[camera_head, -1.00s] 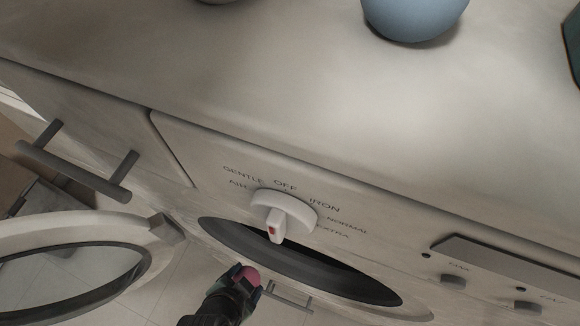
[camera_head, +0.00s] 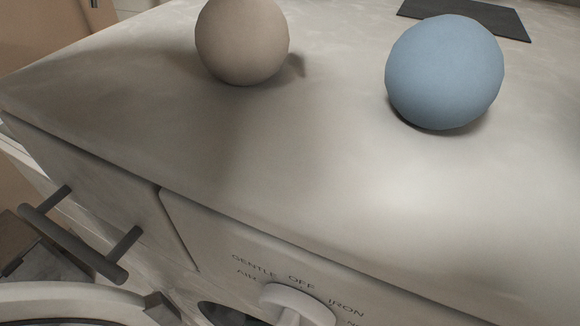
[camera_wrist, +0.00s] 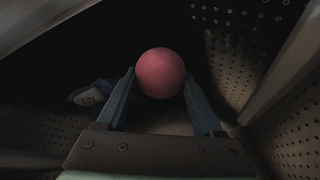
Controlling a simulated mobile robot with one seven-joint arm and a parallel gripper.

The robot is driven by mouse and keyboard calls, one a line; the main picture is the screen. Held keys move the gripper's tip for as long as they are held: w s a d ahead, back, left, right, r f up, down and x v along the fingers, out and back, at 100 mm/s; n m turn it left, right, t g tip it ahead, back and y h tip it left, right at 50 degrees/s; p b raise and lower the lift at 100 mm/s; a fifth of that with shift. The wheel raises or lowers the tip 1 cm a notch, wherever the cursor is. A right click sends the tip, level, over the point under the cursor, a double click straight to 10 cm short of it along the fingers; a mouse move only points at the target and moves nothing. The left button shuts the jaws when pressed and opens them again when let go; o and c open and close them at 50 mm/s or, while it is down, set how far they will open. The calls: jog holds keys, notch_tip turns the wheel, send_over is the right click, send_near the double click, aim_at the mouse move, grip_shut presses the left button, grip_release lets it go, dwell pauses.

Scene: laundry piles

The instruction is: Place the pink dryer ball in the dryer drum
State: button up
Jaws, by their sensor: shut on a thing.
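The pink dryer ball (camera_wrist: 160,73) is between the fingertips of my gripper (camera_wrist: 158,84) in the wrist view. My gripper is shut on it. Around them is the dark inside of the dryer drum, with perforated metal walls (camera_wrist: 240,45) at the right and lower left. My gripper and the ball are out of the head view.
A beige ball (camera_head: 242,40) and a blue ball (camera_head: 445,72) rest on the top surface (camera_head: 290,150). A white dial (camera_head: 298,303) is on the front panel. The open round door (camera_head: 70,300) is at lower left, below a dark handle (camera_head: 72,243).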

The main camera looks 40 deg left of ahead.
jog(key=shift+w+a+f+b, duration=0.15)
jog(key=shift+f+b, duration=0.75)
jog(key=shift+f, duration=1.75)
jog(key=shift+f, duration=0.1)
jog(key=o, duration=1.3)
jog(key=shift+o, duration=0.2)
jog(key=p+v, duration=0.4)
jog(key=v, duration=0.8)
